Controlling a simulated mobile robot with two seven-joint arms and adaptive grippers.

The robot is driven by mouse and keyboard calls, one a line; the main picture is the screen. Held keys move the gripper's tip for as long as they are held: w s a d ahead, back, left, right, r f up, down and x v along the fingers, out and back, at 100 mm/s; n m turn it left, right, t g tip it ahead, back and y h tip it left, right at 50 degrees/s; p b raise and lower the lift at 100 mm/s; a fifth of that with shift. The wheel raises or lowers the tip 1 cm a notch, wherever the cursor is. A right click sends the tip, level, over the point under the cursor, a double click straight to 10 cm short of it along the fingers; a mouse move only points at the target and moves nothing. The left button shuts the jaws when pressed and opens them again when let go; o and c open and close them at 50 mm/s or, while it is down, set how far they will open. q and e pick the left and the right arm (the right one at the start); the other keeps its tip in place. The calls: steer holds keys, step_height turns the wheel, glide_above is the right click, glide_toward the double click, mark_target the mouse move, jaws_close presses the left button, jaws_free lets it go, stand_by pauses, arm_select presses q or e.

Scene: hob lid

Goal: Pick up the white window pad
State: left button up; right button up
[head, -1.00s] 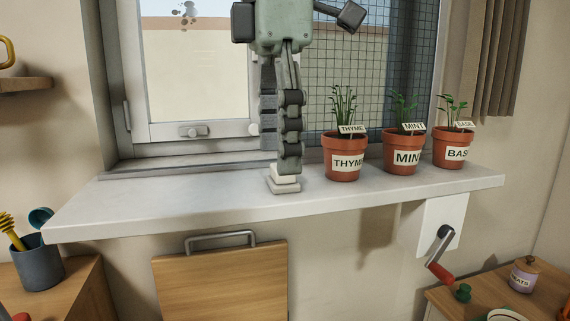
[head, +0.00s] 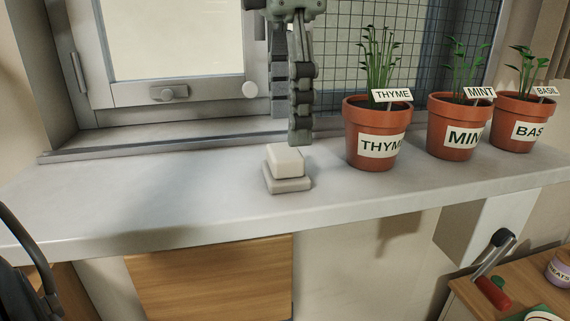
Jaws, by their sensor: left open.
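The white window pad (head: 287,163) lies on the pale windowsill (head: 200,190). It looks like a small rounded white block on a slightly wider, greyer slab. My left gripper (head: 290,128) points down with its fingers parted, one partly behind the other. Its fingertips appear just above and behind the pad in the picture, with nothing between them. I cannot judge the exact gap to the pad in depth. My right gripper is out of view.
Terracotta pots of thyme (head: 376,135), mint (head: 458,128) and basil (head: 523,122) stand right of the pad. The window frame (head: 170,92) is behind. The sill left of the pad is clear. A crank (head: 493,262) hangs below the sill.

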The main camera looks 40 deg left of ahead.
mark_target(285, 149)
arm_select(q)
steer(key=f, duration=0.4)
steer(key=shift+s+a+f, duration=0.1)
steer(key=shift+s+a, duration=0.05)
steer(key=shift+s, duration=0.1)
steer(key=shift+c, duration=0.4)
steer(key=c, duration=1.2)
steer(key=shift+o, duration=0.2)
steer(key=shift+r, duration=0.65)
step_height(285, 149, up, 3)
steer(key=shift+f, duration=0.1)
steer(key=s+r, duration=0.7)
steer(key=s, duration=0.4)
steer(key=shift+s+a, duration=0.3)
steer(key=shift+a, duration=0.15)
